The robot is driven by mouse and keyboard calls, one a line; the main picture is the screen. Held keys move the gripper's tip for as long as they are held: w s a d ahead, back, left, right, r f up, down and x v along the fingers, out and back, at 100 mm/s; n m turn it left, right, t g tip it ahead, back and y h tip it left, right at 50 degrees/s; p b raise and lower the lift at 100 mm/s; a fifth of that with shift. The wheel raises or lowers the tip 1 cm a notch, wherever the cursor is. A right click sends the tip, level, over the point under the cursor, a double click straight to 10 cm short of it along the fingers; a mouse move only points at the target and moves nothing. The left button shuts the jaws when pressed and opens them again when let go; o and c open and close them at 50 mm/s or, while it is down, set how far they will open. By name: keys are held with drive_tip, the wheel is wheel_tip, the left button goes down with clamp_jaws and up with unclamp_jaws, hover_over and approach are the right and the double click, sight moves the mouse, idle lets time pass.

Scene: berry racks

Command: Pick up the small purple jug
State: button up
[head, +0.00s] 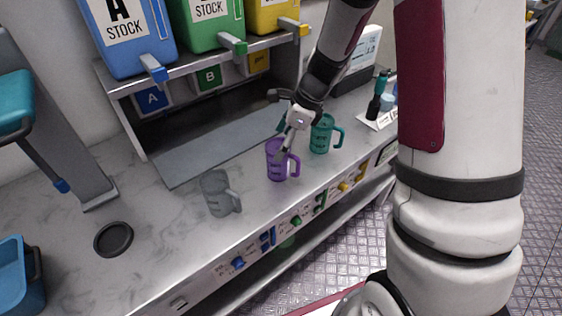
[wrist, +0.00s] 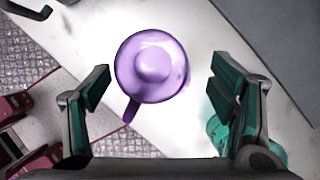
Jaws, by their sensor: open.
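The small purple jug (head: 278,163) stands upright on the marbled counter in the head view, between a clear grey jug (head: 217,192) and a teal jug (head: 322,134). My gripper (head: 286,140) is just above and beside the purple jug. In the wrist view the purple jug (wrist: 150,68) shows from above, its handle pointing down and left. My gripper's two teal-padded fingers (wrist: 160,90) are open, one on each side of it in the picture, with gaps showing. No contact shows. The teal jug (wrist: 217,128) is partly hidden behind the right finger.
A grey shelf (head: 200,75) with blue, green and yellow stock bins stands behind the jugs. A round black disc (head: 113,239) lies at the left of the counter (head: 160,215). Small bottles (head: 378,98) stand at the right. The counter's front edge is close to the jugs.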

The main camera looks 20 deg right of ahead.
drive_tip(key=x, duration=0.2)
drive_tip(key=s+x, duration=0.1)
drive_tip(key=x, duration=0.2)
drive_tip(key=shift+a+f, duration=0.15)
drive_tip(key=shift+f, duration=0.1)
drive_tip(key=shift+w+a+f, duration=0.2)
drive_tip(key=shift+f, duration=0.35)
drive_tip(key=shift+c, duration=0.4)
drive_tip(key=c, duration=1.2)
